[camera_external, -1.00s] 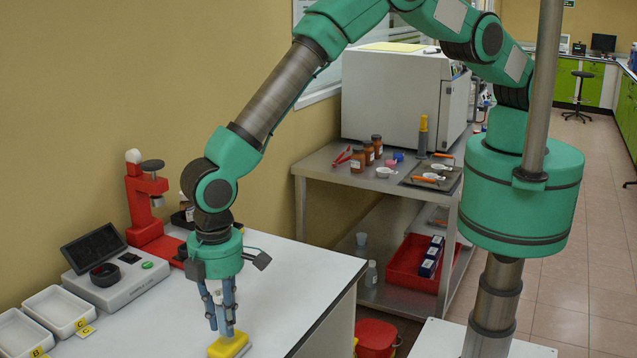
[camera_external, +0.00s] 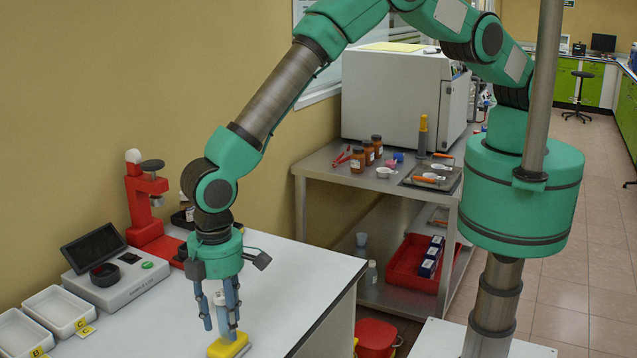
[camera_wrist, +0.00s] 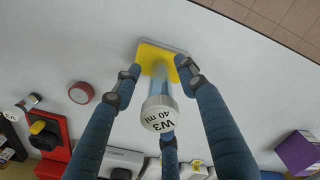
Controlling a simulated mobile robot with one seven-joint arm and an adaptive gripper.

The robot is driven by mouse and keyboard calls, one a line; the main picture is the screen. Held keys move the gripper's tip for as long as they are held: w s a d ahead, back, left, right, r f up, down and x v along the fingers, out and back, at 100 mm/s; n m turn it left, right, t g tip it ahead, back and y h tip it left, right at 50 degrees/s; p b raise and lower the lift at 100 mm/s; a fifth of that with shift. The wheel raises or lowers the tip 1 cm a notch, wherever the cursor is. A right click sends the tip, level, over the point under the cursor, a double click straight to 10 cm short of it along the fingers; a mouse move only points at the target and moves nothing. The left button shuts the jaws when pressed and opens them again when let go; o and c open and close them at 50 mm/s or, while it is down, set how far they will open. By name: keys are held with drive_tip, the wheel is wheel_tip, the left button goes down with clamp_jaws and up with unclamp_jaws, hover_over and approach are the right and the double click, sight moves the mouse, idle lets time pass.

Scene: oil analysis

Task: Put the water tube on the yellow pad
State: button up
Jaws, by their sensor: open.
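The water tube (camera_wrist: 158,115) is a clear bluish tube with a grey cap marked "W3 40 ml". It stands upright on the yellow pad (camera_wrist: 147,51), between my spread fingers. In the external view the tube (camera_external: 220,309) shows between the fingers, with its lower end at the yellow pad (camera_external: 229,346) on the white table. My gripper (camera_external: 219,318) points down around the tube. It is open, with gaps between the blue fingers and the tube. In the wrist view my gripper (camera_wrist: 156,75) also shows its fingers apart from the tube.
A grey device with a dark screen (camera_external: 94,248) and a red instrument (camera_external: 145,205) stand at the left, with white trays (camera_external: 59,311) in front. The wrist view shows a purple box (camera_wrist: 298,152) at right. The table right of the pad is clear.

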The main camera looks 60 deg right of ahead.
wheel_tip(320, 180, up, 12)
drive_tip(key=shift+r+b, duration=0.1)
drive_tip(key=shift+b, duration=0.8)
idle(0.3)
idle(0.4)
